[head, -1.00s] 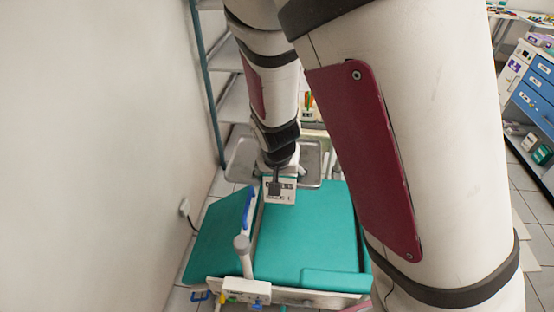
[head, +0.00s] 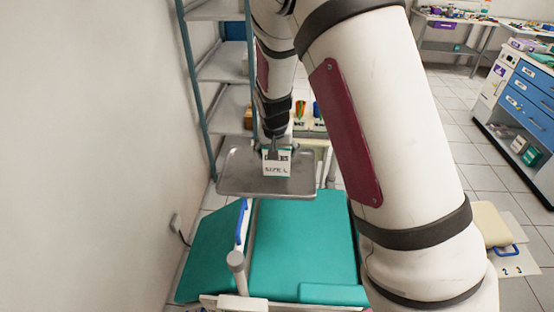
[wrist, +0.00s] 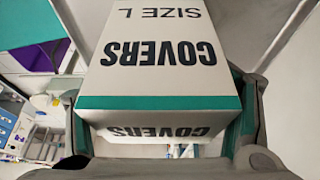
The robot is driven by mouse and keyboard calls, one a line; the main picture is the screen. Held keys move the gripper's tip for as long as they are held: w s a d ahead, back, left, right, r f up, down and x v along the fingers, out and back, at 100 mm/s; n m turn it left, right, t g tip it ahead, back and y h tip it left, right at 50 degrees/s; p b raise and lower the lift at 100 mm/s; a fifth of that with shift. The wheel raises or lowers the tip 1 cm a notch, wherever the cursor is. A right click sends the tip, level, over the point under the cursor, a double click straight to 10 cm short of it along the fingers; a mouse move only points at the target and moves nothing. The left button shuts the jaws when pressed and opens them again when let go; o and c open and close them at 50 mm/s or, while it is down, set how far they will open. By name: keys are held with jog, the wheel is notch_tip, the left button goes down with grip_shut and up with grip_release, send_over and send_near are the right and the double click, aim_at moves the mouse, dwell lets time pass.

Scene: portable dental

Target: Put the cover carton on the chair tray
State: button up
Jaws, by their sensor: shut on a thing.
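The cover carton (head: 277,165) is a white box with a green band and dark "COVERS" and "SIZE L" lettering. My gripper (head: 274,150) is shut on it, and in the wrist view a finger shows on each side of the carton (wrist: 160,60). The chair tray (head: 238,186) is a grey metal tray with a raised rim, beyond the green chair. In the head view the carton appears within the tray's outline, right of its middle. I cannot tell whether its bottom touches the tray. The tray's visible surface is bare.
The green dental chair (head: 300,245) stands in front of the tray, with a pale jointed arm (head: 236,262) at its left. A shelf rack (head: 222,68) and wall are at the left. Coloured items (head: 301,108) stand behind the tray. A blue-drawer cabinet (head: 530,100) is far right.

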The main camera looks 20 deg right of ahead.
jog(key=shift+f+p, duration=0.3)
jog(key=shift+f, duration=1.3)
jog(key=shift+f, duration=0.1)
jog(key=o, duration=1.3)
jog(key=s+a+r+n+y, duration=0.1)
jog(key=s+r, duration=0.8)
jog(key=r, duration=0.3)
jog(key=s+r+n+y, duration=0.1)
jog(key=s+r, duration=0.7)
jog(key=r, duration=0.5)
jog(key=s+r+n, duration=0.1)
jog(key=s, duration=0.4)
jog(key=s+r+t, duration=0.1)
jog(key=s+r, duration=0.1)
jog(key=s, duration=0.3)
jog(key=s+r+n, duration=0.1)
jog(key=s, duration=0.5)
jog(key=shift+s+r+n+t, duration=0.1)
jog(key=shift+r+n+t, duration=0.15)
jog(key=shift+n+t, duration=0.05)
